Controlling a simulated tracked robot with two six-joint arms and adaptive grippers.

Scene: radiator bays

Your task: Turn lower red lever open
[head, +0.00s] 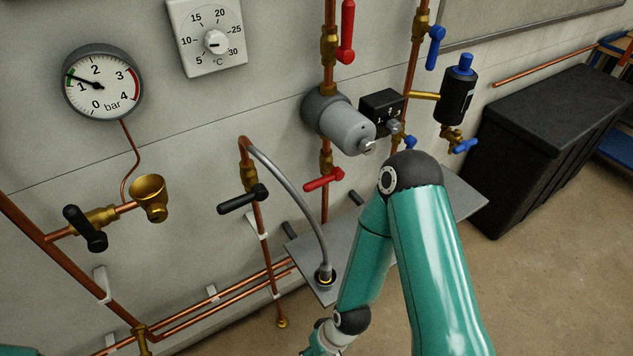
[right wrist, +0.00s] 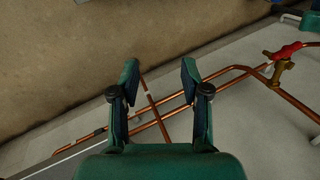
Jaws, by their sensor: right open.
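The lower red lever (head: 324,179) sits on a brass valve (head: 326,160) below the grey pump (head: 345,124). It lies across its vertical copper pipe, tilted slightly up to the right. The upper red lever (head: 346,32) stands along its pipe. My right gripper (right wrist: 158,78) is open, with nothing between its fingers. In the right wrist view a red lever (right wrist: 287,50) on a brass valve is at the upper right, apart from the fingers; I cannot tell which red lever it is. In the head view my right arm shows, but not its fingers. My left gripper is out of view.
A grey shelf (head: 350,240) with a hose end juts out below the pump, close to my right arm. A black-handled valve (head: 243,198) is left of the lower lever. A black box (head: 385,105) is right of the pump. A dark chest (head: 545,140) stands at right.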

